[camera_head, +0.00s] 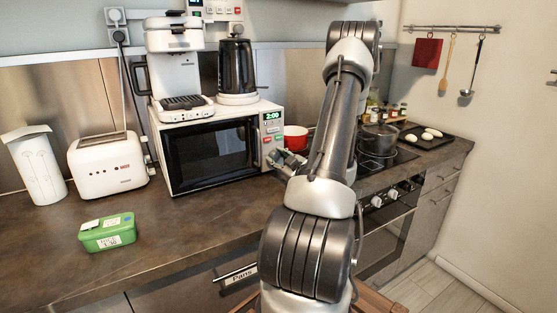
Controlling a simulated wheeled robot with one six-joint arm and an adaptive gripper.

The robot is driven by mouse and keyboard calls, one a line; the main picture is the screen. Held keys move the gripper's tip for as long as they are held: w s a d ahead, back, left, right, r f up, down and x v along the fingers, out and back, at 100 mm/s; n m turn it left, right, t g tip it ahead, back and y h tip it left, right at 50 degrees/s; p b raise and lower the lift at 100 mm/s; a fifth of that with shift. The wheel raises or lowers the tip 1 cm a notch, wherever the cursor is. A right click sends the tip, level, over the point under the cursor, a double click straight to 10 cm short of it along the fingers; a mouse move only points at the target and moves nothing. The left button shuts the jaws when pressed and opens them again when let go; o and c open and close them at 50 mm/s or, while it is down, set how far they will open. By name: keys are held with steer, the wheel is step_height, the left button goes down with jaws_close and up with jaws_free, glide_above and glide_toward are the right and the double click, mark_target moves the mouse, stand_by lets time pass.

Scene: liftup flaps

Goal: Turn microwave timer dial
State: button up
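The white microwave (208,183) stands on the counter with its dark glass door (212,153) shut. Its control panel (272,128) is on the right side of the front. A green display (271,115) reads 2:00, with small red and green buttons below it. I cannot make out the timer dial; the lower panel is close behind my gripper. My gripper (279,162) is at the lower right of the microwave front, by the panel. It is small and partly covered by my arm, so I cannot tell contact or finger opening.
A white coffee machine (175,68) and a black kettle (237,68) stand on the microwave. A toaster (108,167) and a green box (107,232) are to the left. A red pot (296,138) is just right of the microwave.

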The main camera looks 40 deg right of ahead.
steer(key=shift+o, duration=1)
steer(key=s, duration=0.3)
steer(key=s+a, duration=0.1)
steer(key=s, duration=0.3)
steer(key=s+a, duration=0.1)
steer(key=s, duration=0.2)
steer(key=shift+s+r, duration=0.15)
steer(key=shift+s, duration=0.25)
steer(key=shift+s+a, duration=0.1)
steer(key=shift+s, duration=0.4)
